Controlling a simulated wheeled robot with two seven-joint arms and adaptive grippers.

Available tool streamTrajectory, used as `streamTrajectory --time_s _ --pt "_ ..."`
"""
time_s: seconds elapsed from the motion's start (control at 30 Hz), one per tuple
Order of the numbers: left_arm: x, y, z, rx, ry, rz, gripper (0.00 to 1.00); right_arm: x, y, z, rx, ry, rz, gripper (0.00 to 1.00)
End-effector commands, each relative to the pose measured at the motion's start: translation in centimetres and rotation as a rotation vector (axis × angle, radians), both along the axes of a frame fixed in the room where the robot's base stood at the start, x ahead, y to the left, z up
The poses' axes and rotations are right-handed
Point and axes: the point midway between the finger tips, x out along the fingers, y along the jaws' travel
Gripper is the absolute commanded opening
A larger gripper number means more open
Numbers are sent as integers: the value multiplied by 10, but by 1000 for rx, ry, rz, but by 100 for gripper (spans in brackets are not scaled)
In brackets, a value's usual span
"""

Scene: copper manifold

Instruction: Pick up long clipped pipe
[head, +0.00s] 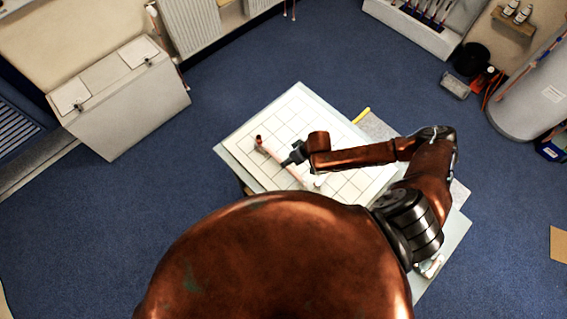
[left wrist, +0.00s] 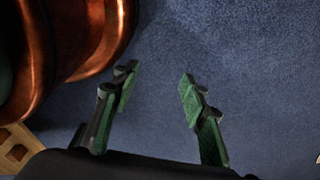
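A long, pale pinkish pipe (head: 271,154) lies slanted over the white gridded board on the table. A copper-coloured fitting shows at its upper left end, and a white piece (head: 318,182) shows near its lower right end. My right gripper (head: 288,161) is at the middle of the pipe, and its dark fingers overlap it in the head view. The fingers are too small to tell whether they are open or shut on it. My left gripper (left wrist: 158,76) is open and empty in the left wrist view, above blue carpet. It is not seen in the head view.
The table (head: 234,153) has a pale edge around the gridded board. A yellow object (head: 361,115) lies by its upper right side. A white chest (head: 125,100) stands at left, and a black bucket (head: 471,59) and a cylinder (head: 535,100) at right. Blue carpet is clear around the table.

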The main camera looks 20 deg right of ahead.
Motion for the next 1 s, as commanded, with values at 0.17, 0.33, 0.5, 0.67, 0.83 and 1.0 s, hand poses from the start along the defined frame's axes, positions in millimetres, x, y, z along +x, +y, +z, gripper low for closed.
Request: streamTrajectory --time_s 0.17,0.33,0.5,0.67,0.83,1.0 --pt "4 1 7 2 -4 -2 40 11 10 -23 0 -1 0 20" --pt "34 0 9 -1 -42 -9 40 14 15 -36 1 0 1 20" --pt "38 -1 10 -1 -48 -10 40 15 16 -36 0 -1 4 20" --pt "30 0 9 -1 -38 -8 40 15 16 -36 0 -1 4 12" --pt "20 0 8 0 -24 -5 40 15 16 -36 0 -1 4 1" --pt "16 0 8 0 -20 -5 40 15 16 -36 0 -1 4 0"
